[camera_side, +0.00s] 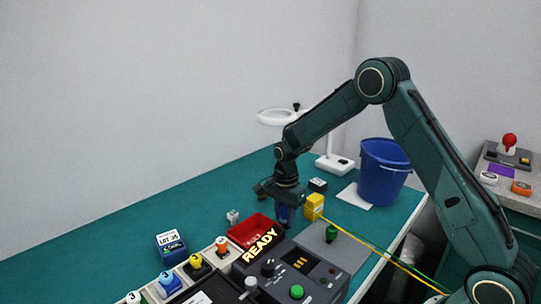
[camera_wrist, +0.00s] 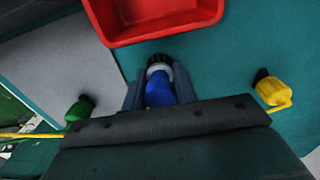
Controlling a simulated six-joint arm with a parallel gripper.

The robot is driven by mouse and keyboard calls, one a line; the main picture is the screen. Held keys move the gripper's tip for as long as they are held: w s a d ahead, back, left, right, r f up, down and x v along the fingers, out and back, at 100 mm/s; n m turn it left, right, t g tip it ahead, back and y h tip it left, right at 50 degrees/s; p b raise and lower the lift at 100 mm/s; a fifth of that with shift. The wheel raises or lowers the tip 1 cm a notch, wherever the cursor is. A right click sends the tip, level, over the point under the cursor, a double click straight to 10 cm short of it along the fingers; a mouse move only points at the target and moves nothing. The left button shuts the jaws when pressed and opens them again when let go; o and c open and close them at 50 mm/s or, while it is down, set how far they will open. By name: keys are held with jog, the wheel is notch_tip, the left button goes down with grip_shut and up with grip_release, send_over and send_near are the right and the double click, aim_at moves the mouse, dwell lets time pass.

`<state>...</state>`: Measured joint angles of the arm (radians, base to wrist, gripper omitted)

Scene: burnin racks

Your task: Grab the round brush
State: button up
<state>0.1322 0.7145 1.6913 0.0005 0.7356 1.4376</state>
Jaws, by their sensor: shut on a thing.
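The round brush, as it appears, has a blue body, a pale collar and a dark ridged round end. In the wrist view this brush (camera_wrist: 159,88) sits between the two fingers of my gripper (camera_wrist: 160,97), which is shut on its blue body. In the side view my gripper (camera_side: 285,203) points down beside the red tray, and a bit of the blue body (camera_side: 284,214) shows between its fingers. The rest of the brush is hidden there by the fingers. I cannot tell whether the brush touches the bench.
The red tray (camera_side: 250,241) is close by the gripper. A yellow piece (camera_side: 314,204) and a green piece (camera_side: 331,231) stand near, with cables running right. A control box (camera_side: 290,270) is in front, a blue bucket (camera_side: 383,171) behind right.

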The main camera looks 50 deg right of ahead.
aim_at(285, 207)
jog(key=shift+r, duration=0.1)
notch_tip(285, 207, up, 20)
dwell(0.6)
dwell(0.5)
